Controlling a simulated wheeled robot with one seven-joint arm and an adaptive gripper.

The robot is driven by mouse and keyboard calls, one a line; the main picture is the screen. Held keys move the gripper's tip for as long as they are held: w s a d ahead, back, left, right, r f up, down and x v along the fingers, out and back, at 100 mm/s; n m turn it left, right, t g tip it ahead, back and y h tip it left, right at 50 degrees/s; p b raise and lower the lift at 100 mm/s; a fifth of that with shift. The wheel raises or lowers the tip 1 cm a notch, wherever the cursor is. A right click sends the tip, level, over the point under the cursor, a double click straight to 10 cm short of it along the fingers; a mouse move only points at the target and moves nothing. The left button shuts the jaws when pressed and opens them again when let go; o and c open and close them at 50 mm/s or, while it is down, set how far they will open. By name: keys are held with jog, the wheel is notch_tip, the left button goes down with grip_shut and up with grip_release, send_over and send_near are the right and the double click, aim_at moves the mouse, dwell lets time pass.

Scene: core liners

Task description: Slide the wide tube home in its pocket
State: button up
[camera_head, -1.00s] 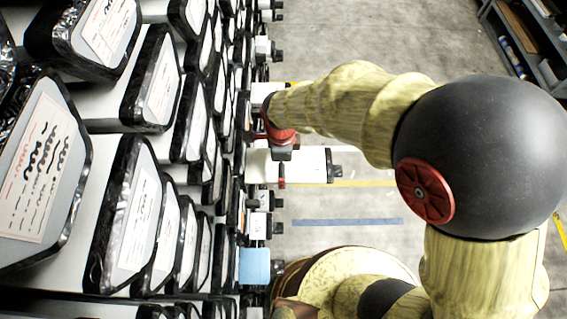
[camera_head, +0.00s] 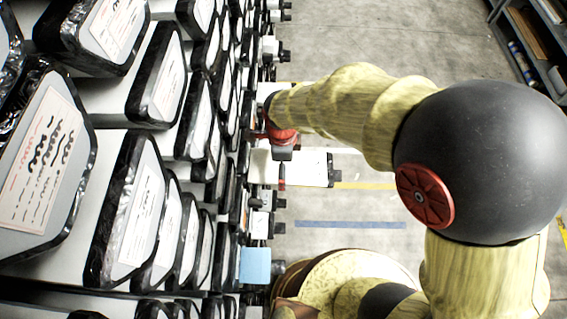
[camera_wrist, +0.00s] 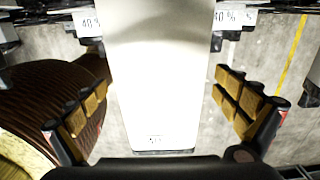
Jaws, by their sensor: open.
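The wide tube is a broad white piece (camera_head: 305,168) sticking out of the rack, well past its neighbours. In the wrist view the same wide tube (camera_wrist: 155,75) runs down the middle, with a small printed label near its close end. My gripper (camera_wrist: 162,112) is open, with one finger on each side of the tube and visible gaps between the pads and its sides. In the head view my gripper (camera_head: 282,153) is over the tube, partly hidden by my wrist. The tube's inner end and its pocket are hidden.
Neighbouring pockets carry white percentage labels (camera_wrist: 88,22). The rack holds many dark-edged, labelled boxes (camera_head: 133,215) at left. A light blue block (camera_head: 255,265) sits lower on the rack face. Open floor (camera_head: 350,200) lies to the right, with a grey shelf (camera_head: 530,50) at top right.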

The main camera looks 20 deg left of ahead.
jog(key=shift+a+r, duration=0.1)
jog(key=shift+a, duration=0.05)
jog(key=shift+r, duration=0.35)
notch_tip(320, 180, up, 11)
jog(key=shift+r, duration=0.1)
jog(key=shift+c, duration=0.4)
